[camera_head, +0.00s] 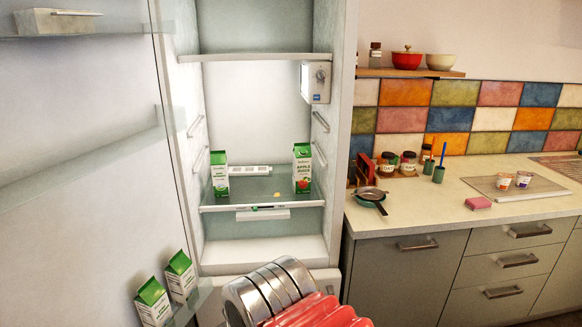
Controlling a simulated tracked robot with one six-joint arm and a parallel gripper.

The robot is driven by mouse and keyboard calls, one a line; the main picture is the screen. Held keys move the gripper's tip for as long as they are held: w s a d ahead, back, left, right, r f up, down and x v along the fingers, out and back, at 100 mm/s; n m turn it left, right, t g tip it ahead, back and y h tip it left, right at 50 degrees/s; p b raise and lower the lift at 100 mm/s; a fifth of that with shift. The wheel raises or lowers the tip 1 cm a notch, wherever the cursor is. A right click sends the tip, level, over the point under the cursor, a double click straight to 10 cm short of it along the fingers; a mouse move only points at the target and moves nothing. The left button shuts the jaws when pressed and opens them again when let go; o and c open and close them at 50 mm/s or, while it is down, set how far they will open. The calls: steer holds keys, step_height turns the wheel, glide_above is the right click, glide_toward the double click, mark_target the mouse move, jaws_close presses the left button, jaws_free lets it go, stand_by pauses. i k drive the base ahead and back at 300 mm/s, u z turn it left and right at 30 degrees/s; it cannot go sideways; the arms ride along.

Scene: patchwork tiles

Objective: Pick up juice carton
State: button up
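A green and white carton labelled apple juice (302,169) stands upright at the right of the fridge's glass shelf (250,197). Another green-topped carton (219,174) stands at the left of that shelf; its label is too small to read. Two more similar cartons, one nearer (153,303) and one farther (180,275), stand in the low door rack. My gripper (272,288), silver with red ribbed parts behind it, shows at the bottom middle, in front of and below the shelf. Its fingertips cannot be made out, so its opening is unclear.
The fridge door (85,150) is open on the left. The fridge's right wall (340,130) borders the counter (430,211), which holds a pan (370,194), jars, a pink sponge (478,203) and two cups. The shelf is mostly free between its two cartons.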

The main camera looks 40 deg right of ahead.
mark_target(302, 155)
steer(key=i, duration=1.15)
